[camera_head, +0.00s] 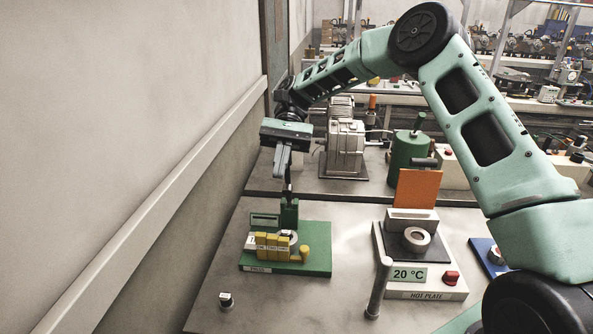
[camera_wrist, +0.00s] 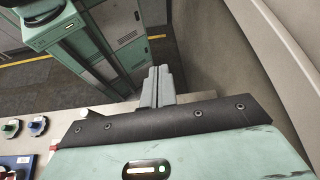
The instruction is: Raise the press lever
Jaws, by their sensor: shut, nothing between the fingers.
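The press is a green base plate (camera_head: 318,262) with a label at its front left that seems to read PRESS, on the near table at left centre. A green post (camera_head: 289,214) stands at its back. Yellow blocks with white labels (camera_head: 268,246) sit in front of it, with a yellow knob (camera_head: 304,252) at their right end. I cannot tell surely which part is the lever. My gripper (camera_head: 284,170) is above the back of the press, pointing down. In the wrist view its fingers (camera_wrist: 157,88) are shut together and empty. Whether the fingertips touch the post is unclear.
A hot plate (camera_head: 452,292) reading 20 °C, with an orange panel (camera_head: 418,188), stands right of the press. A grey upright handle (camera_head: 379,288) is between them. A wall with a rail (camera_head: 160,195) runs along the left. A grey motor (camera_head: 345,145) and green canister (camera_head: 408,155) stand behind.

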